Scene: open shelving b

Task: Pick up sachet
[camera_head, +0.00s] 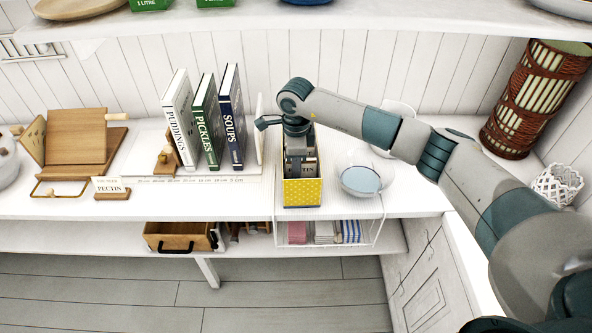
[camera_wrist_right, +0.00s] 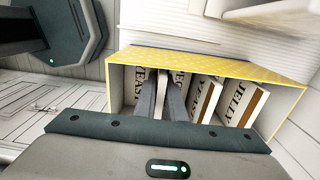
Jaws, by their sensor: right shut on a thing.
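A yellow dotted box (camera_head: 302,194) stands on the white counter near its front edge. My right gripper (camera_head: 298,165) points down into it from above. In the right wrist view the box (camera_wrist_right: 215,64) holds several upright sachets, with YEAST sachets (camera_wrist_right: 205,98) and a JELLY sachet (camera_wrist_right: 245,103) to the right. The right gripper (camera_wrist_right: 163,92) has its fingers inside the box, shut on a thin sachet (camera_wrist_right: 162,78) among the YEAST ones. The fingers hide most of the held sachet, and its label cannot be read. My left gripper is not in view.
A glass bowl (camera_head: 362,180) stands just right of the box. PUDDINGS, PICKLES (camera_head: 207,122) and SOUPS books stand to the left. A wicker vase (camera_head: 530,100) is at the right, and a shelf (camera_head: 300,20) runs above.

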